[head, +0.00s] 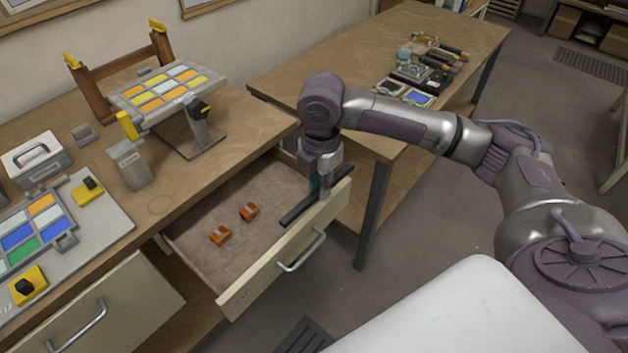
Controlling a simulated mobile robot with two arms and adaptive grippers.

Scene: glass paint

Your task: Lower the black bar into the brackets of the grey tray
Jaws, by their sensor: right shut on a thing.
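The black bar (297,211) is a long dark strip, slanting from lower left to upper right over the right side of an open drawer. My right gripper (322,186) points down and is shut on the bar near its middle. Two small orange brackets (220,236) and (249,211) sit on the grey-brown tray-like floor (205,212) of the drawer, left of the bar. The bar is apart from the brackets. Its exact height above the floor is hard to tell. My left gripper is not in view.
The drawer front (262,272) with its metal handle stands close to the bar's right side. A workbench (180,185) holds a tilted colored glass panel (165,92) and a grey box (37,158). A second table (440,40) carries tools. The drawer's left part is clear.

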